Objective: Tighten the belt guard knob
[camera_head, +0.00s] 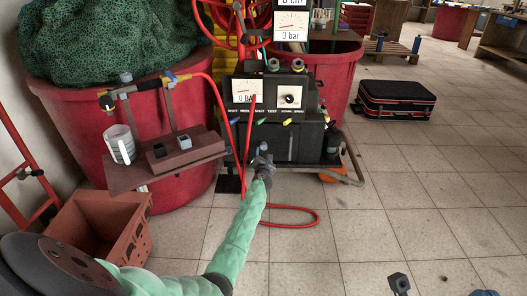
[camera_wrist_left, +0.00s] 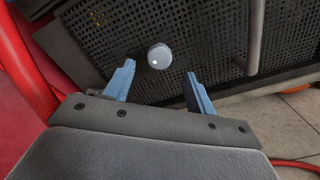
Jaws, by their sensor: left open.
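A round light grey knob (camera_wrist_left: 159,56) stands out from the black perforated belt guard (camera_wrist_left: 200,35) in the left wrist view. My left gripper (camera_wrist_left: 160,73) is open, with its two blue-grey fingers apart and nothing held between them. The knob appears just beyond the fingertips, roughly centred between them, and I see no finger touching it. In the head view my left gripper (camera_head: 263,161) is in front of the lower part of the black machine (camera_head: 301,135), where the knob is hard to make out.
A red hose (camera_head: 300,209) loops on the floor beside the machine. A brown shelf (camera_head: 185,158) with a white mug (camera_head: 120,146) is at the left, above a terracotta crate (camera_head: 138,225). A grey bar (camera_wrist_left: 255,38) crosses the guard right of the knob. Open tiled floor lies to the right.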

